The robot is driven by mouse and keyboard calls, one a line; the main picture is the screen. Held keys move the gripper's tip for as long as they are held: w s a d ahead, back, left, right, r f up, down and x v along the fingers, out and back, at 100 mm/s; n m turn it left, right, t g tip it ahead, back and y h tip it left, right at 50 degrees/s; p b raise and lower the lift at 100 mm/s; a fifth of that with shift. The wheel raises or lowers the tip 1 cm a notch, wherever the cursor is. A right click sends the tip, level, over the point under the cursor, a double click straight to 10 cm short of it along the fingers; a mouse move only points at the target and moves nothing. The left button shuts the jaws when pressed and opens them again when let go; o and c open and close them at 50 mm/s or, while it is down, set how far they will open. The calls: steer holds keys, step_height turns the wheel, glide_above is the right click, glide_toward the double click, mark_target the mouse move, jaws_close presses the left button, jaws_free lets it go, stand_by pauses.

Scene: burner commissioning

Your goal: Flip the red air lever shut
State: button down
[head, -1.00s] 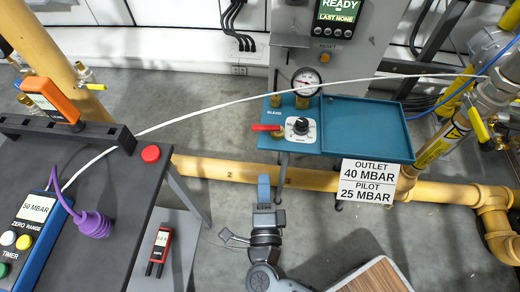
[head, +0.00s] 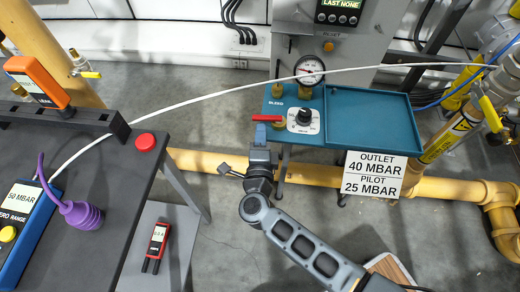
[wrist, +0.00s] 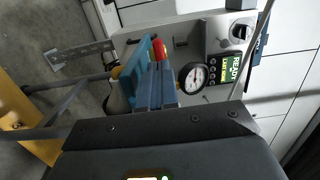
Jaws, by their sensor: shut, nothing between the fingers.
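The red lever (head: 266,118) is on the teal panel (head: 270,102) below the "BLEED" label, its handle pointing left from a brass valve (head: 279,125). My gripper (head: 261,132) has its blue fingers together just below the red handle; I cannot tell whether they touch it. In the wrist view, the blue fingers of my gripper (wrist: 155,88) are close together and empty, and the red lever (wrist: 153,52) shows just past their tips. Its lower end is partly hidden by the fingers.
A black knob (head: 304,117) and a pressure gauge (head: 309,69) are right of the lever. A teal tray (head: 365,115) adjoins them. A yellow pipe (head: 215,161) runs below. A dark table (head: 105,195) stands at left.

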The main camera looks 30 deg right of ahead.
mark_target(260, 120)
steer(key=shift+w+d, duration=0.35)
steer(key=shift+w, duration=0.3)
steer(key=shift+w, duration=0.1)
steer(key=shift+w+d, duration=0.2)
steer(key=shift+w, duration=0.45)
steer(key=shift+r, duration=0.1)
